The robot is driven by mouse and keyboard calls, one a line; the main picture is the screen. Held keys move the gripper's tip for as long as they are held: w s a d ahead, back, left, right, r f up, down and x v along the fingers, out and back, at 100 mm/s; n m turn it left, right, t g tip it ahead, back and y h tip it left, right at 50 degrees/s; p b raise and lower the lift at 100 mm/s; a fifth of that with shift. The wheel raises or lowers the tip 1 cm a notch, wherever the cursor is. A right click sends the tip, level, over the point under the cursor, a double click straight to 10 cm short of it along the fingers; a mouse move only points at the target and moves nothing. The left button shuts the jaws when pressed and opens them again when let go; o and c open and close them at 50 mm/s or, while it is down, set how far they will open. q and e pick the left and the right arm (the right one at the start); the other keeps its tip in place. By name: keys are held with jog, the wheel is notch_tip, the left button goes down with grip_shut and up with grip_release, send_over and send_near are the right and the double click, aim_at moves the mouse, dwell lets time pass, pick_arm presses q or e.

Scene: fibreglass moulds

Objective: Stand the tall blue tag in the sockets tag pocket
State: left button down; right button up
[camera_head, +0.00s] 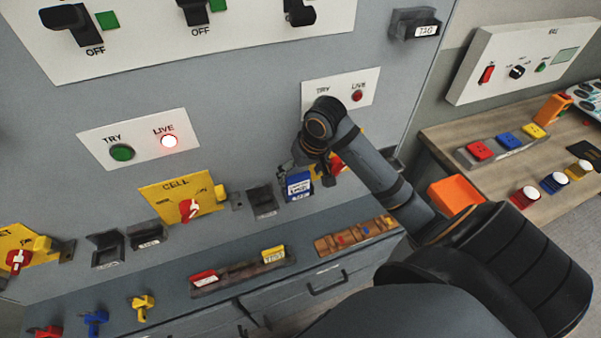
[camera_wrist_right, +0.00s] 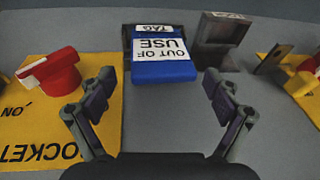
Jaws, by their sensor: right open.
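The blue tag (camera_head: 298,183), lettered OUT OF USE, stands in a dark pocket labelled TAG (camera_head: 300,197) on the grey panel. The pocket is beside a yellow plate, mostly hidden by my right arm in the head view. In the right wrist view the blue tag (camera_wrist_right: 165,70) shows its white label, with the pocket's TAG label (camera_wrist_right: 152,28) at its far end. The yellow sockets plate (camera_wrist_right: 40,130) with a red switch is to the left. My right gripper (camera_wrist_right: 160,95) is open, its fingers apart on either side of the tag's near end, not touching it. My left gripper is not in view.
An empty dark pocket (camera_head: 262,202) is beside the tag's pocket. The yellow CELL plate (camera_head: 182,196) has a red switch. Below, a ledge holds a rack with red and yellow tags (camera_head: 238,273) and coloured padlock-like pieces (camera_head: 95,321). A wooden bench (camera_head: 500,165) is at right.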

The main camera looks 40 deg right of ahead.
jog(key=shift+r, duration=0.15)
jog(key=v, duration=1.2)
